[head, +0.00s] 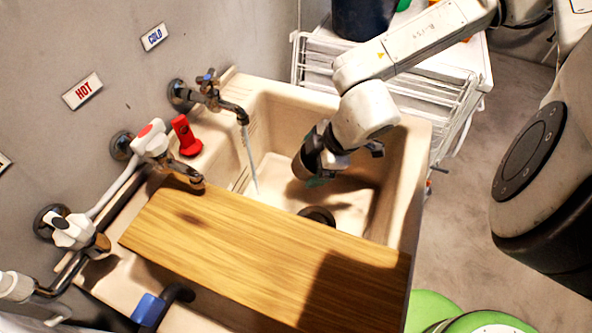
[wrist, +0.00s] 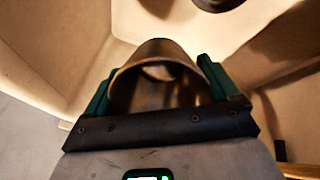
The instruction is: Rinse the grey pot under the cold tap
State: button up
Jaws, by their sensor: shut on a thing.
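The grey pot (wrist: 150,52) shows in the wrist view as a dull metal cylinder between the green fingers of my gripper (wrist: 157,78). My gripper is shut on it. In the head view my gripper (head: 318,176) is down inside the far basin of the sink (head: 412,150), and I cannot make out the pot there. The cold tap (head: 232,110), below the COLD sign (head: 154,37), runs a thin water stream (head: 250,160) into that basin. My gripper is to the right of the stream, apart from it.
A wooden board (head: 240,245) lies across the sink in front of my gripper. The hot tap (head: 152,140) and a red object (head: 186,136) are on the left ledge. A dark round drain (head: 316,214) is beside the board. A white rack (head: 455,105) stands behind.

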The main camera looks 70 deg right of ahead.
jog(key=shift+s+a+r, duration=0.1)
jog(key=shift+s+a, duration=0.4)
jog(key=shift+s, duration=0.1)
jog(key=w+d+f, duration=0.1)
jog(key=w+f, duration=0.1)
jog(key=w, duration=1.1)
jog(key=shift+w+f, duration=0.4)
jog(key=shift+d, duration=0.2)
jog(key=shift+d, duration=0.45)
jog(key=shift+a+b, duration=0.15)
jog(key=shift+b, duration=0.2)
